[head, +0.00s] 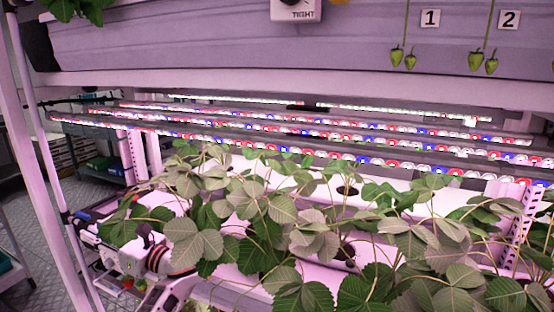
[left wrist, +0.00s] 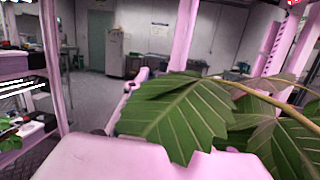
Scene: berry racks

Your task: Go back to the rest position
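My left arm shows low at the left of the head view, with my left gripper (head: 118,255) beside the strawberry plants (head: 250,215). Leaves cover part of it, and its fingertips are not clear, so I cannot tell whether it is open or shut. In the left wrist view a large green leaf (left wrist: 180,115) hangs right in front of the camera, over a pale pink surface. No held object can be made out. My right gripper is not in view.
Rows of red, white and blue grow lights (head: 300,130) cross above the white planting trough (head: 285,180). An upper gutter (head: 250,45) bears number cards and hanging green berries (head: 475,60). A pink rack post (head: 35,130) stands left. Open floor (head: 35,220) lies beyond it.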

